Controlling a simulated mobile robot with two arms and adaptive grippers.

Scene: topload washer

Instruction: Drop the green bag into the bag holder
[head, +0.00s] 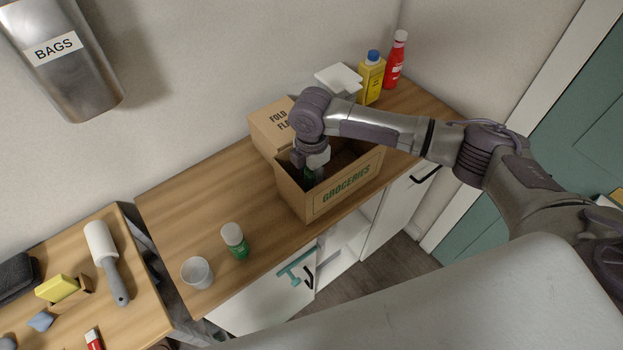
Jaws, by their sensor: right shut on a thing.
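The bag holder (75,75) is a grey metal box on the wall at the upper left, labelled BAGS. My right gripper (311,168) reaches down into an open cardboard box (335,189) marked GROCERIES on the wooden counter. It is shut on a small dark green thing (308,175), which looks like the green bag. Most of that thing is hidden by the fingers and the box walls. The bag holder is far to the left of this gripper and apart from it. My left gripper is not in view.
On the counter (180,205) stand a green-and-white bottle (235,241), a white cup (197,272), a yellow bottle (371,80) and a red bottle (396,60). A lint roller (105,258) lies on the lower-left surface. The counter left of the box is mostly clear.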

